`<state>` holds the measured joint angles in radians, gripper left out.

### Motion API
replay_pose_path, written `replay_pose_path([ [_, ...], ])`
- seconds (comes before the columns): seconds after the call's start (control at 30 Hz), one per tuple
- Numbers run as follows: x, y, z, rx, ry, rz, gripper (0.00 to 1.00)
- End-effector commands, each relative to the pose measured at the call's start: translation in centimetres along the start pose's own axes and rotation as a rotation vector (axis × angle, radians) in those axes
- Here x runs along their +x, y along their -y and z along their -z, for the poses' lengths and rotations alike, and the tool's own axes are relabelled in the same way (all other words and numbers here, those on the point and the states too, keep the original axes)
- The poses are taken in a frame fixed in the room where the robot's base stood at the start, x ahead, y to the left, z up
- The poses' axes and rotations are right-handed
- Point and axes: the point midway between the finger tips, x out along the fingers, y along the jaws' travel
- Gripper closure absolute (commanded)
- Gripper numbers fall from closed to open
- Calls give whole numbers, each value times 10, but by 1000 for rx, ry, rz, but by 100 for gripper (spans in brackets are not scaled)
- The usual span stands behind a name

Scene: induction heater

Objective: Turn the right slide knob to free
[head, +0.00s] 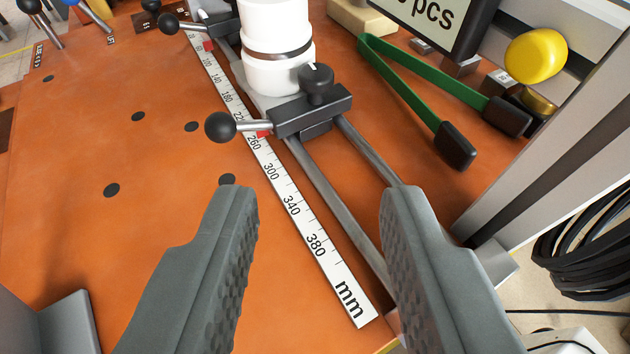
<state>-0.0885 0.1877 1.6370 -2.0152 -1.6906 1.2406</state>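The nearer slide, which I take to be the right one, is a black block (312,112) on two metal rails (340,200). A round black knob (316,80) with a light mark stands on top of it. A metal lever with a black ball (220,127) sticks out to the left. A red pointer sits by the scale near 250 mm. My gripper (318,195) is open and empty, its two grey fingers wide apart on this side of the slide and not touching it. I cannot tell whether the knob is locked or free.
A white cylinder (278,70) stands behind the slide. The farther slide's lever ball (168,23) is at the top left. A mm ruler (300,205) runs left of the rails. Green tongs (440,85), a yellow button (536,55) and a display (440,18) are right.

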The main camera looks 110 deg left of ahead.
Motion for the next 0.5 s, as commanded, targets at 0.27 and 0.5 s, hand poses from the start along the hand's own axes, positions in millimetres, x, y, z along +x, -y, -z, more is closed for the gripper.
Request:
replay_pose_path([
  [0.27, 6, 39, 8, 73, 2, -191, 65],
  [0.5, 9, 63, 5, 132, 0, -320, 65],
])
